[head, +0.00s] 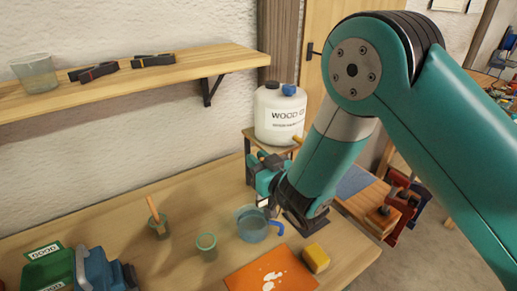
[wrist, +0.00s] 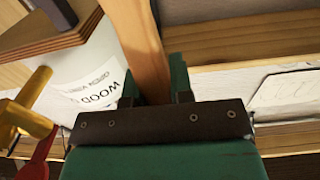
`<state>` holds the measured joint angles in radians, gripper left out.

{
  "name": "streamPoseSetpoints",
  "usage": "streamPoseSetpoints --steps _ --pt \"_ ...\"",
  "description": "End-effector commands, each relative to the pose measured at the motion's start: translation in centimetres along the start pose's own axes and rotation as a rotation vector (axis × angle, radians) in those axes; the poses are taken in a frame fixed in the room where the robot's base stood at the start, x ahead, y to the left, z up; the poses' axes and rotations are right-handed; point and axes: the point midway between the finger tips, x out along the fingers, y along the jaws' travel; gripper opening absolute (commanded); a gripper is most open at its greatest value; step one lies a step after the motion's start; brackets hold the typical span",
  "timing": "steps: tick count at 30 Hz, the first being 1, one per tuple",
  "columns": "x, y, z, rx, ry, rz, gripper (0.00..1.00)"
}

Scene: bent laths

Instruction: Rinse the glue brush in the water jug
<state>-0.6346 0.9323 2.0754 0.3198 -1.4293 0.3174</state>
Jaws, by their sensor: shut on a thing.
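My gripper (head: 262,180) is above the bench, just above the water jug (head: 252,224), which is a clear blue jug with a bright blue handle. In the wrist view my gripper (wrist: 155,88) is shut on a flat wooden handle, which I take for the glue brush (wrist: 143,45). Its bristle end is hidden in both views, so I cannot tell whether it reaches the water.
A green cup (head: 207,246) stands left of the jug. An orange sheet (head: 262,281) and a yellow sponge (head: 316,258) lie in front. A white wood glue container (head: 280,118) stands behind. A shelf (head: 140,82) hangs above.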

Motion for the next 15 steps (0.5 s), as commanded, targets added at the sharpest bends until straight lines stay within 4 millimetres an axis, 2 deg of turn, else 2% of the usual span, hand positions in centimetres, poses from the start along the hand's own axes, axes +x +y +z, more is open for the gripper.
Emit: streamPoseSetpoints --steps 8,15 --pt "0.1 -0.6 1.4 -0.001 0.000 -0.009 0.00" --pt "0.1 -0.5 3.8 0.000 0.000 -0.007 0.00"
